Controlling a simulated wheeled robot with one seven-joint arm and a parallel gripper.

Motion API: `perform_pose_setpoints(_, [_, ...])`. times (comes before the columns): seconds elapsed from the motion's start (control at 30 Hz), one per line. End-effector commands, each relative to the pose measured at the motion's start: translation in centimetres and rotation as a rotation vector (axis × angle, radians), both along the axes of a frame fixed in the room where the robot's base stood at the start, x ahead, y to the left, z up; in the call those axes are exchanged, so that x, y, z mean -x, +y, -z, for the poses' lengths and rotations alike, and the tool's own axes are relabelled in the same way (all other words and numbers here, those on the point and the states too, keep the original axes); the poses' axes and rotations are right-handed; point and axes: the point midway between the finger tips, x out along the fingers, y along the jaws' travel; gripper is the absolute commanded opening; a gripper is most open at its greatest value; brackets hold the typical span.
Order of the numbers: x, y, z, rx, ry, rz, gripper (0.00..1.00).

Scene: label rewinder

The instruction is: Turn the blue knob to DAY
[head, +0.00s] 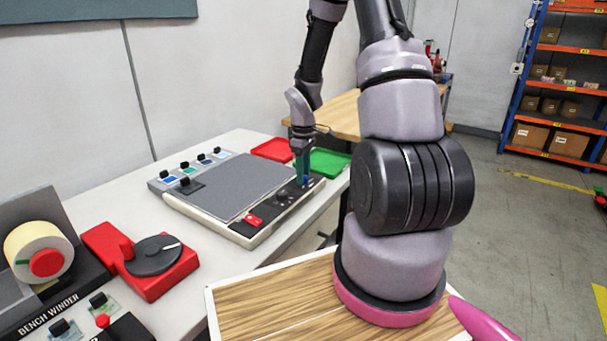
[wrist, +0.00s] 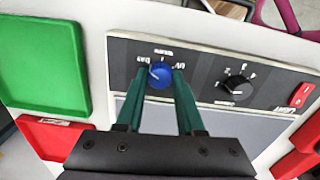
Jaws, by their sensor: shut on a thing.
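The blue knob (wrist: 160,76) sits on the dark control strip (wrist: 205,75) of the light panel. Small labels surround it: one reads like Day at its upper left, one like UV at its upper right, another above. A small pale mark on the knob seems to point to the upper left, towards Day, but is too small to be sure. My gripper (wrist: 160,84) has its two teal fingers shut on the knob, one on each side. In the head view my gripper (head: 303,176) reaches down to the strip's far right end and mostly hides the knob.
A black knob (wrist: 238,88) and a red switch (wrist: 302,95) share the strip. A green tray (head: 328,162) and a red tray (head: 272,149) lie behind the panel (head: 235,183). A red base with a black dial (head: 153,255) and a bench winder stand nearer left.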

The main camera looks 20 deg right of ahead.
Motion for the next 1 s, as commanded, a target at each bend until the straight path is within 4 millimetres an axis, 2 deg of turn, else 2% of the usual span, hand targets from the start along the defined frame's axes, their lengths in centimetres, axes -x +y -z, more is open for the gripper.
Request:
perform_pose_setpoints(0.43, [-0.1, 0.0, 0.0, 0.000, -0.003, -0.010, 0.00])
perform_pose_setpoints(0.47, [-0.1, 0.0, 0.0, 0.000, -0.003, -0.010, 0.44])
perform_pose_setpoints(0.5, [-0.1, 0.0, 0.0, 0.001, -0.002, -0.010, 0.60])
perform_pose_setpoints(0.53, [-0.1, 0.0, 0.0, 0.001, -0.002, -0.010, 0.67])
perform_pose_setpoints(0.87, [0.0, 0.0, -0.2, 0.000, -0.001, -0.008, 0.67])
perform_pose_setpoints(1.0, [-0.1, -0.1, -1.6, 0.001, -0.004, -0.007, 0.67])
